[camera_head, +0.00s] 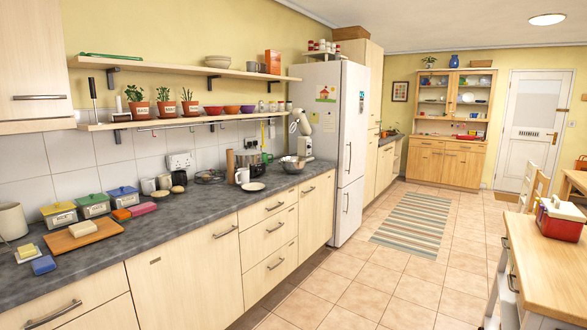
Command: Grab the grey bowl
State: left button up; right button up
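A grey metal bowl (292,168) stands on the dark worktop near its far end, close to the fridge. It looks like a mixing bowl, with a stand mixer (300,122) just behind it. What is inside the bowl is too small to tell. Neither of my grippers shows in the head view.
The dark worktop (190,212) runs along the left wall. A small plate (252,187) and a white mug (242,176) are left of the bowl. The fridge (335,140) stands beyond it. The tiled floor (365,300) is open; a wooden table (545,270) is at right.

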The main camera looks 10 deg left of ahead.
aim_at(291, 164)
jog(key=z, duration=0.4)
jog(key=i, duration=7)
jog(key=u, duration=1.95)
